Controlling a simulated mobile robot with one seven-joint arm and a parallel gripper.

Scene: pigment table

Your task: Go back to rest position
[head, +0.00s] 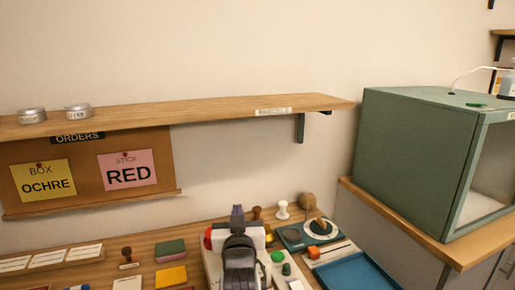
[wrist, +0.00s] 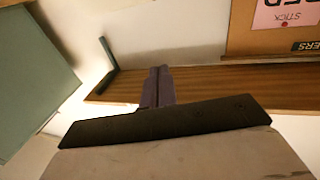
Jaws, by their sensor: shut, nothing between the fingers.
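My gripper (head: 237,210) is in the lower middle of the head view, its dark fingers pointing up above the table (head: 140,268). It is shut and empty. In the wrist view the two fingers (wrist: 157,72) lie together, with nothing between them. My arm hides part of the table behind it.
A wooden shelf (head: 200,108) with two tins spans the wall above; it also shows in the wrist view (wrist: 215,82). An orders board (head: 90,172) hangs below. A green cabinet (head: 412,150) stands right. Stamps, blocks and a blue tray (head: 355,273) crowd the table around my arm.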

